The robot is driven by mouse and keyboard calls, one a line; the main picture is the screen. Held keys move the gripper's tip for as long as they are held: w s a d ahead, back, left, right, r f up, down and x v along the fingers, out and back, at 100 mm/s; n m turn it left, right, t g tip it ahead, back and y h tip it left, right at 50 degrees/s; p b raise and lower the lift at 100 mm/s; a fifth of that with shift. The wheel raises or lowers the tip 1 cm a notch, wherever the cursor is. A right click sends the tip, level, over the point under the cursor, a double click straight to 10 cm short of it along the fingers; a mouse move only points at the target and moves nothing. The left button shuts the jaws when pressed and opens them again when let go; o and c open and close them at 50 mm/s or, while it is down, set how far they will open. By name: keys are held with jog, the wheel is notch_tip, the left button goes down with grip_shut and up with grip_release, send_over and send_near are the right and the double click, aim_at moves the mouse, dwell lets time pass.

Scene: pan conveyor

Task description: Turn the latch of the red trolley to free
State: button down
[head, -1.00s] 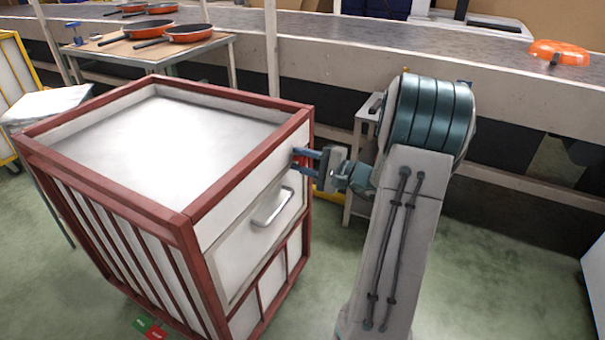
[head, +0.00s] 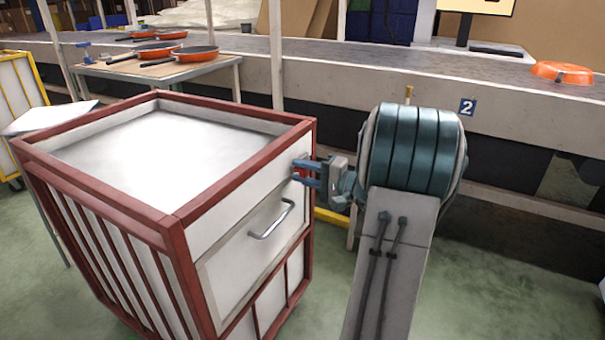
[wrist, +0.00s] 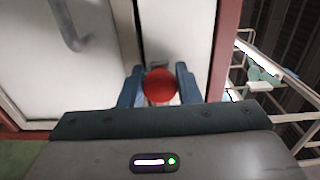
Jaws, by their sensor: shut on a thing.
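The red trolley (head: 245,180) has a red frame and white panels, and it stands at the left of the head view. Its latch shows as a round red knob (wrist: 160,86) in the wrist view, beside the edge of the trolley's door (wrist: 70,70). My gripper (head: 304,172) is at the trolley's upper right side, with its two blue fingers on either side of the red knob. The fingers are shut on the knob. In the head view the fingers hide most of the latch, so I cannot tell which way it is turned.
A grey handle (head: 270,221) sticks out from the trolley door, near my gripper. A table (head: 150,68) with several pans stands behind the trolley. The floor at right is clear.

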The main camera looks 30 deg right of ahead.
jog(key=c, duration=1.1)
grip_release()
jog(key=p+v, duration=0.3)
jog(key=v, duration=1)
jog(key=shift+s+d, duration=0.2)
jog(key=shift+s, duration=0.15)
